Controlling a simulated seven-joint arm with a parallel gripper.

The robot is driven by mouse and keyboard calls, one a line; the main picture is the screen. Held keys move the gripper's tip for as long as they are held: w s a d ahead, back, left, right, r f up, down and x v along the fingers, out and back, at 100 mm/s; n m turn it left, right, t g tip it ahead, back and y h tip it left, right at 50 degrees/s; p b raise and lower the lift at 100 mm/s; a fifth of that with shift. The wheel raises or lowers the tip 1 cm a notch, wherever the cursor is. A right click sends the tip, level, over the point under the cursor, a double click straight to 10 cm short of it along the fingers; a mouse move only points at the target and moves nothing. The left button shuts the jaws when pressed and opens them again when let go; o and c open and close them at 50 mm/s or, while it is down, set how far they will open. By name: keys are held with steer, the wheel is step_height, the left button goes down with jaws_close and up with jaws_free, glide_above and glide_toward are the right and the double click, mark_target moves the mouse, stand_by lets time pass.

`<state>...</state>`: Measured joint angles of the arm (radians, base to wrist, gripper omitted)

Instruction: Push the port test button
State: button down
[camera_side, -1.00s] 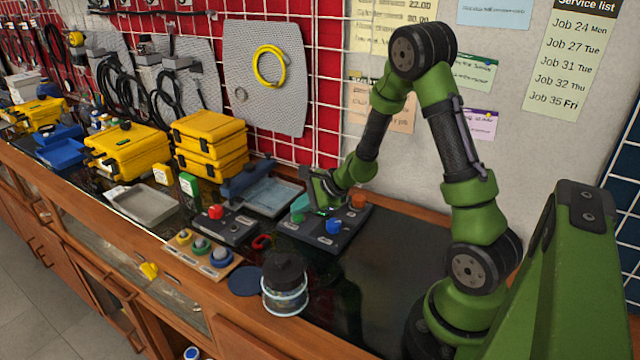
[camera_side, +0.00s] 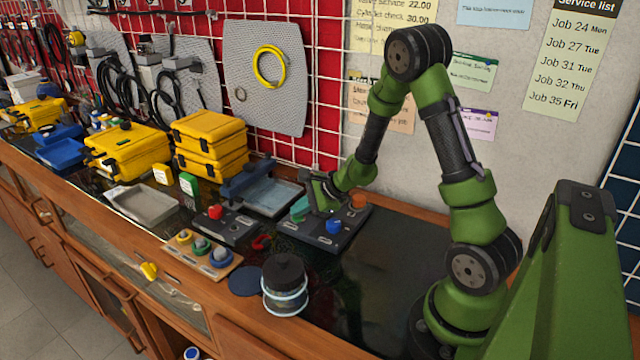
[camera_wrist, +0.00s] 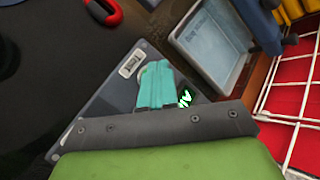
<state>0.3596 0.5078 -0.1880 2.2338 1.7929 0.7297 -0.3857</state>
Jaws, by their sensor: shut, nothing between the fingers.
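A dark control panel (camera_side: 318,242) lies on the bench in front of my arm.
Left of the panel is another dark box with a red knob (camera_side: 215,212). A wooden board (camera_side: 202,262) with several knobs and a dark jar (camera_side: 285,290) stand nearer the front edge. A grey tray (camera_side: 272,197) lies behind. The black bench right of the panel is clear.

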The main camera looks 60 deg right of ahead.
mark_target(302, 222)
steer(key=shift+r, duration=0.9)
steer(key=shift+r, duration=2.5)
steer(key=s+a+r+n+g, duration=0.1)
steer(key=s+a+r+n, duration=1.3)
steer(key=s+a+n, duration=0.2)
steer(key=s+n, duration=0.2)
steer(key=n, duration=0.2)
steer(key=shift+s+a+r+n+g, duration=0.15)
steer(key=shift+a+r+n+g, duration=0.15)
steer(key=shift+g, duration=0.1)
